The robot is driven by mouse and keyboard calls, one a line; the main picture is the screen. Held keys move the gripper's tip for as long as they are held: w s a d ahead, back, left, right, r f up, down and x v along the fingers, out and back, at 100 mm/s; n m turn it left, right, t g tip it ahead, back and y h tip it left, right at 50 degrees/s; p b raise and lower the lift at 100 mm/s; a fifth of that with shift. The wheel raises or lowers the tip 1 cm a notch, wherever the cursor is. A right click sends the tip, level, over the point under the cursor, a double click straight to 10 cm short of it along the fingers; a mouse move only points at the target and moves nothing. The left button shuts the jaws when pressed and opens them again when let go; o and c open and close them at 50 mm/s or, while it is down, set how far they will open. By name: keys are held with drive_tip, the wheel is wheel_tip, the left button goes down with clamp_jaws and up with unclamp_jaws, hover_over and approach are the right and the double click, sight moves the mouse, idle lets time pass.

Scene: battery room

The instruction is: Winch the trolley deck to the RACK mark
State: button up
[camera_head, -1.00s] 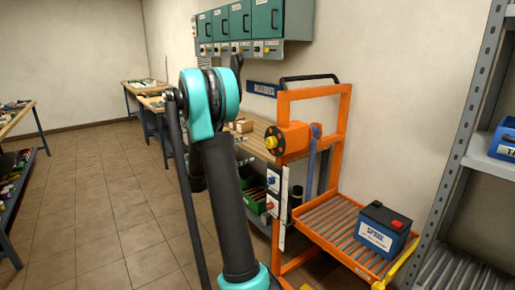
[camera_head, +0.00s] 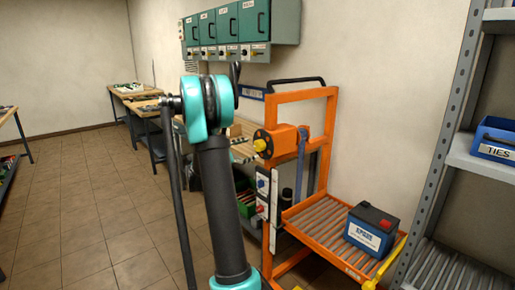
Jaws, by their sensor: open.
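The orange trolley (camera_head: 333,140) stands against the wall right of centre. Its winch housing (camera_head: 285,142) is on the left post, with a black disc and a yellow hub (camera_head: 260,146) facing left. A blue strap (camera_head: 301,160) hangs beside it. A white panel with a blue knob and a red knob (camera_head: 262,196) is on the left post. I cannot read a RACK mark. My arm crosses the centre; my gripper does not show.
A grey shelf rack (camera_head: 440,150) with a blue TIES bin (camera_head: 493,140) stands close on the right. A yellow bar (camera_head: 385,264) lies at the deck's right edge. Green cabinets (camera_head: 228,25) hang on the wall above a workbench. The tiled floor (camera_head: 90,215) at left is clear.

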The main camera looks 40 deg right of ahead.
sight(256, 147)
drive_tip(key=shift+w+d, duration=0.15)
drive_tip(key=shift+d, duration=1.25)
drive_tip(key=shift+w+d, duration=0.1)
drive_tip(key=shift+d, duration=1.25)
drive_tip(key=shift+c, duration=0.3)
drive_tip(key=c, duration=1.1)
drive_tip(key=shift+m, duration=1.8)
drive_tip(key=o, duration=1.2)
drive_tip(key=shift+c, duration=0.2)
drive_tip(key=shift+a, duration=0.15)
drive_tip(key=a, duration=1.1)
drive_tip(key=shift+s+a, duration=0.35)
drive_tip(key=shift+s, duration=0.1)
